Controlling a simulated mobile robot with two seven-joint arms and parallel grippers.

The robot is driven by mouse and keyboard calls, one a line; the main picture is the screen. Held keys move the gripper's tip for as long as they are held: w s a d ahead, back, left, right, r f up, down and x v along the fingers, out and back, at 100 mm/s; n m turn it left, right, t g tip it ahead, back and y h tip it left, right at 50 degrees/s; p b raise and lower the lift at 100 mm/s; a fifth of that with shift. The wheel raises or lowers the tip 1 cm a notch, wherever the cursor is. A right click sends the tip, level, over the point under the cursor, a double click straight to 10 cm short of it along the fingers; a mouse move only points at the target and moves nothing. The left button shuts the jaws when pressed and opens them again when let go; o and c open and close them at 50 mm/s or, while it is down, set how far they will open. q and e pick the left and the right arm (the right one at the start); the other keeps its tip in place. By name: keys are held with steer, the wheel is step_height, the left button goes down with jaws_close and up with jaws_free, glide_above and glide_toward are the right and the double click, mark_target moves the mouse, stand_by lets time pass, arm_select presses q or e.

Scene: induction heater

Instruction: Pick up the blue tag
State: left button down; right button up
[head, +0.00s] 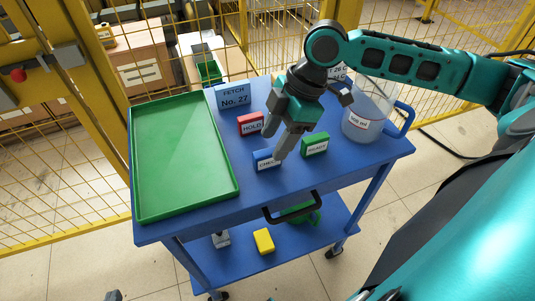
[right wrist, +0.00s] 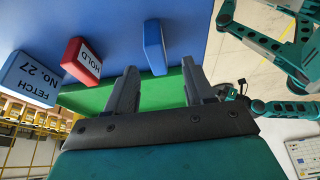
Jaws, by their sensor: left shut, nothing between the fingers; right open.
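The blue tag (head: 266,163), a small block with a white label, stands on the blue cart top between the red HOLD tag and the green READY tag. My right gripper (head: 279,155) reaches down over it, with fingertips at its right end in the head view. In the right wrist view the blue tag (right wrist: 153,45) shows in the gap between the two open fingers (right wrist: 160,68), and no grip on it is visible. The label is partly hidden by the fingers. A small grey tip of my left gripper (head: 114,295) shows at the bottom edge, away from the cart.
The red HOLD tag (head: 250,124) and green READY tag (head: 315,145) stand close by. A green tray (head: 184,207) fills the cart's left side. The FETCH No. 27 sign (head: 234,97) and a clear container (head: 367,119) are further back. A yellow block (head: 264,241) lies on the lower shelf.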

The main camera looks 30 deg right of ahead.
mark_target(268, 151)
steer(key=x, duration=0.3)
steer(key=b+x, duration=0.1)
steer(key=shift+w+a+f, duration=0.15)
steer(key=shift+w+f, duration=0.15)
jaws_close()
